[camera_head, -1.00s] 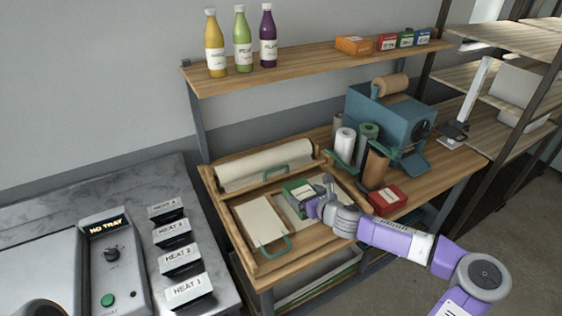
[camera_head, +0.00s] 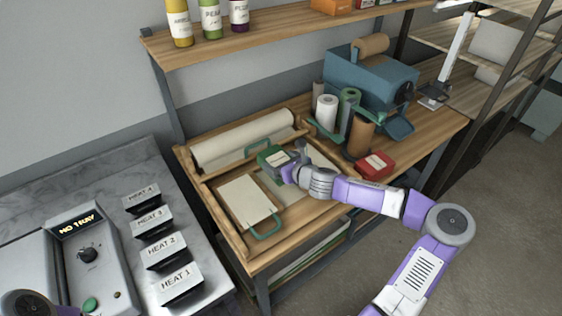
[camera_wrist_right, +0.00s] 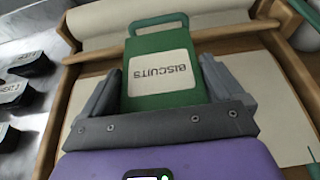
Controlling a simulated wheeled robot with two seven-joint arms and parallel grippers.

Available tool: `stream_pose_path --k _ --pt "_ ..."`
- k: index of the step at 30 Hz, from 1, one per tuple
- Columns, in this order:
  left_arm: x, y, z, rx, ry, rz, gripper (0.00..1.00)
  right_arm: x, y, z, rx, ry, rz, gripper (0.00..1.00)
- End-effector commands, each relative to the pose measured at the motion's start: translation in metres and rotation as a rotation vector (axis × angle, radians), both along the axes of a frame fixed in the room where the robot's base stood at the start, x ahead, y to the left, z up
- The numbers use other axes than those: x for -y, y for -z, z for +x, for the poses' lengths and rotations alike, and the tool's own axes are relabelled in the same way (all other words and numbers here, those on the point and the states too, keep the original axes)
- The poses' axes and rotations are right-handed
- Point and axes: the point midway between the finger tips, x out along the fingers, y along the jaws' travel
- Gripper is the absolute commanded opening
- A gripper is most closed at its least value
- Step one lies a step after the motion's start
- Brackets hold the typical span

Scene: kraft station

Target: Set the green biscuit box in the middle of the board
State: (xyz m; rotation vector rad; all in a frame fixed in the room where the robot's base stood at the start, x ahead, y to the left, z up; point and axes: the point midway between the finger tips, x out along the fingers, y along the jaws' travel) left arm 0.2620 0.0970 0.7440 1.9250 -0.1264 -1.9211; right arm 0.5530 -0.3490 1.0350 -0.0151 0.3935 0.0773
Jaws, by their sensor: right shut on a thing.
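The green biscuit box (camera_head: 272,159) has a pale label reading BISCUITS, which shows large in the right wrist view (camera_wrist_right: 160,72). My right gripper (camera_head: 288,166) is shut on it, with one finger on each side. My left gripper is not in view.
A paper roll (camera_head: 240,140) lies behind the board. A red box (camera_head: 373,165), upright rolls (camera_head: 326,112) and a blue machine (camera_head: 372,82) stand to the right. Bottles (camera_head: 210,18) stand on the shelf above. A counter with HEAT blocks (camera_head: 165,248) is at left.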

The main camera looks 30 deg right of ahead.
Motion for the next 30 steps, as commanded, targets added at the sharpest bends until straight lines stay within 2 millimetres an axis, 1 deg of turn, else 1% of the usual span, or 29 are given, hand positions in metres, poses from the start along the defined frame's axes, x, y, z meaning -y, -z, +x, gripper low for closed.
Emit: stream_pose_path --k 1,15,30 --pt "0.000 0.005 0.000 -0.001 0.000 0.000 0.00 0.000 0.005 0.000 0.001 -0.001 0.000 0.56" --pt "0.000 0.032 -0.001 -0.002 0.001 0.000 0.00 0.000 0.033 0.000 0.001 0.000 -0.001 0.56" --pt "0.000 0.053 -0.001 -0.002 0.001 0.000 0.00 0.000 0.062 0.000 0.001 -0.001 0.000 0.56"
